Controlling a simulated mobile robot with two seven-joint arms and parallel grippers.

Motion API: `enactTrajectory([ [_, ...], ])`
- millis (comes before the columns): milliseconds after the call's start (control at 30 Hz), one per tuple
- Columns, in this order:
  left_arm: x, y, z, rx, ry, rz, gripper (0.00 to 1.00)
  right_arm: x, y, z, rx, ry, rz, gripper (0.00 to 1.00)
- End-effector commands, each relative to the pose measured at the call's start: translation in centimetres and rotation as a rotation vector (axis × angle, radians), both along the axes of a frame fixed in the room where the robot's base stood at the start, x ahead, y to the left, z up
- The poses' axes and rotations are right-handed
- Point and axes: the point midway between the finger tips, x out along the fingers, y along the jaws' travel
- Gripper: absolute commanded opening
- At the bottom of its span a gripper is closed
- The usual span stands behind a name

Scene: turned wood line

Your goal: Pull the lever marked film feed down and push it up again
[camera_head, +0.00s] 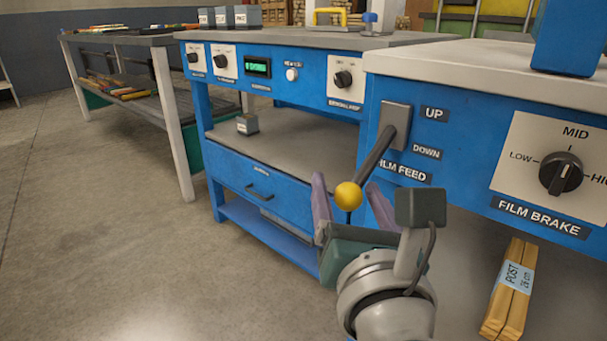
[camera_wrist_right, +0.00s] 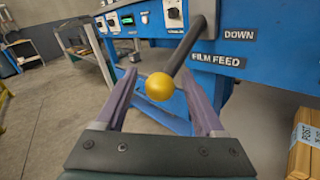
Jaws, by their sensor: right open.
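The film feed lever has a dark rod (camera_head: 376,157) and a yellow ball knob (camera_head: 348,196). It comes out of a grey plate (camera_head: 395,118) on the blue panel and slants down and outward, beside the labels UP, DOWN and FILM FEED. My right gripper (camera_head: 345,192) is open, with one purple finger on each side of the knob. In the right wrist view the knob (camera_wrist_right: 159,87) sits between the spread fingers, and a gap shows on both sides. Whether the knob touches a finger is not clear. My left gripper is in neither view.
A film brake dial (camera_head: 561,173) is on the panel to the right. Labelled wooden posts (camera_head: 508,288) lie below it. A blue bench with a drawer (camera_head: 262,184) stands behind the gripper. The floor at left is clear.

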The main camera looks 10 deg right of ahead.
Motion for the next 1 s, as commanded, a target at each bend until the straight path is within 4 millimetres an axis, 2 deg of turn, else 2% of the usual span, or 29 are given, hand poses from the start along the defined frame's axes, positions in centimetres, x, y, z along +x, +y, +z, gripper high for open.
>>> enactTrajectory([
  [233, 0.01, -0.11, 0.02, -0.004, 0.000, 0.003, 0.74, 0.06, -0.01, 0.01, 0.000, 0.000, 0.000, 0.68],
  [833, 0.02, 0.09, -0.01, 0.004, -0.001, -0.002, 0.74, 0.03, 0.01, 0.00, 0.000, 0.000, 0.000, 0.01],
  [1000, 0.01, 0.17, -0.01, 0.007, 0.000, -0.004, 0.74, 0.03, 0.01, 0.01, -0.001, 0.000, 0.000, 0.00],
])
